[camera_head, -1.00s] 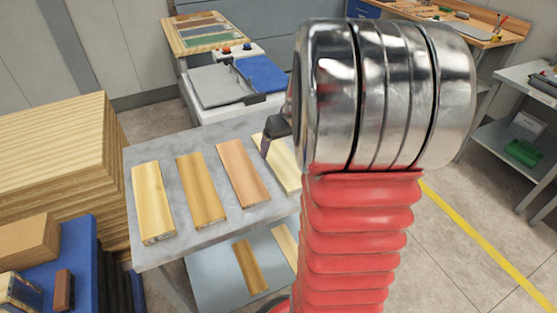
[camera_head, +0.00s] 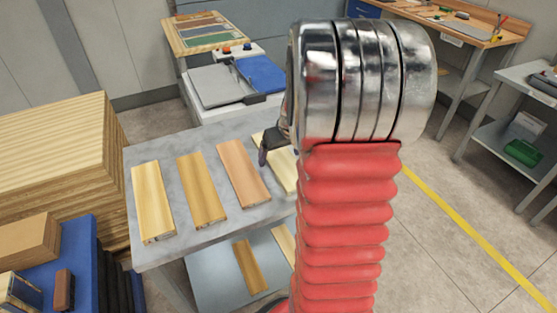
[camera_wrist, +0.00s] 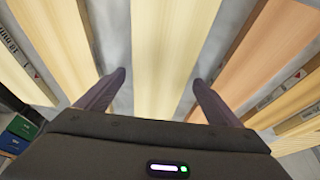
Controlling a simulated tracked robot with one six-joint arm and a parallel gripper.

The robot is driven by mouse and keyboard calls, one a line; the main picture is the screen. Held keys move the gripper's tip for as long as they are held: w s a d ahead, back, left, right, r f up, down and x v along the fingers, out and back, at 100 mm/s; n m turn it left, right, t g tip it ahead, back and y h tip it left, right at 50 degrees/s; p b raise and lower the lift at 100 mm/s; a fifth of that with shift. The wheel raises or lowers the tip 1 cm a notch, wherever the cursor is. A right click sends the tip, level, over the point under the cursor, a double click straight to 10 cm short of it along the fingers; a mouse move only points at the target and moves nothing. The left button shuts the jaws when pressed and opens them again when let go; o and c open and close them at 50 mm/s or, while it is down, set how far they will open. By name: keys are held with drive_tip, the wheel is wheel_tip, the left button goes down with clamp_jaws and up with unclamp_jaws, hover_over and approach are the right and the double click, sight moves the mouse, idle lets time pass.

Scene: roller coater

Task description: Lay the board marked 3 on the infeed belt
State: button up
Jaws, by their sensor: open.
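My gripper (camera_wrist: 158,80) is open, its two fingers on either side of a pale board (camera_wrist: 160,45) in the wrist view; whether they are level with it I cannot tell. In the head view the gripper (camera_head: 265,156) shows only in part, over the right side of the table, near a pale board (camera_head: 284,178) that my arm partly hides. To its left lie a pinkish board (camera_head: 243,174), a tan board (camera_head: 201,190) and a yellow board (camera_head: 152,202). I cannot read a 3 on any board. A blue belt-like surface (camera_head: 261,74) lies on the machine behind.
The boards lie spaced apart on a grey table (camera_head: 170,145), with more boards on its lower shelf (camera_head: 215,270). A timber stack (camera_head: 50,150) stands at left. The machine has a grey panel (camera_head: 215,86) beside the blue surface. Open floor (camera_head: 440,245) lies at right.

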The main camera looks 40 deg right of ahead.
sight(280, 158)
drive_tip(key=shift+c, duration=0.4)
drive_tip(key=c, duration=1.3)
drive_tip(key=shift+r, duration=5.05)
drive_tip(key=shift+c, duration=0.2)
